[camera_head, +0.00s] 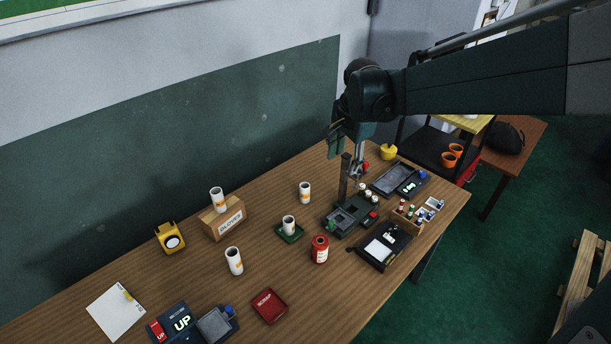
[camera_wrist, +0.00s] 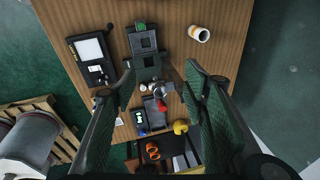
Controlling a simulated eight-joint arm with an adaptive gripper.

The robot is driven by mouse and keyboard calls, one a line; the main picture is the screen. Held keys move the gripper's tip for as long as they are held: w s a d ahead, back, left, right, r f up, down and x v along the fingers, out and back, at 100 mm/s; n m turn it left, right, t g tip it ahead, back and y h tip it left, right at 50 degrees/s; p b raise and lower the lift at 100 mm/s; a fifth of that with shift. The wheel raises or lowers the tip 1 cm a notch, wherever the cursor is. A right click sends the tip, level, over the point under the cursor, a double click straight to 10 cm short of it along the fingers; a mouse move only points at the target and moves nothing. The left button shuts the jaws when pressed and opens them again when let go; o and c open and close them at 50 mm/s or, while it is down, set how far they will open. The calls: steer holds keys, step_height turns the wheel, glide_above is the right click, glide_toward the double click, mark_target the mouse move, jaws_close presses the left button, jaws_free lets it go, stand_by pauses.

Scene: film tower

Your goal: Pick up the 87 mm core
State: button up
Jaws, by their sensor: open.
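One (camera_head: 217,199) is on a cardboard box, one (camera_head: 305,193) stands on the table behind the middle, one (camera_head: 289,225) is on a small green base, and one (camera_head: 234,260) is nearer the front. I cannot read their sizes, so I cannot tell which is 87 mm. One core (camera_wrist: 199,34) shows upper right in the wrist view. My gripper (camera_head: 347,152) is above the dark post device, apart from the cores. In the wrist view its fingers (camera_wrist: 160,74) are spread and empty.
A dark device with an upright post (camera_head: 345,178) stands below my gripper. The cardboard box (camera_head: 223,221) stands at the back left.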

steer(key=w+a+f+m+g, duration=0.1)
steer(key=w+a+f+m, duration=0.2)
steer(key=w+a+f, duration=0.45)
steer(key=m+g, duration=0.2)
steer(key=m, duration=0.2)
glide_above(305, 193)
steer(key=w, duration=0.2)
step_height(305, 193, down, 12)
steer(key=shift+d+f+p, duration=0.1)
steer(key=shift+f+p, duration=0.3)
steer(key=shift+f, duration=0.4)
steer(key=shift+f, duration=1.3)
steer(key=shift+w+a+f+b, duration=0.15)
steer(key=shift+f+b, duration=0.4)
steer(key=shift+f, duration=2.05)
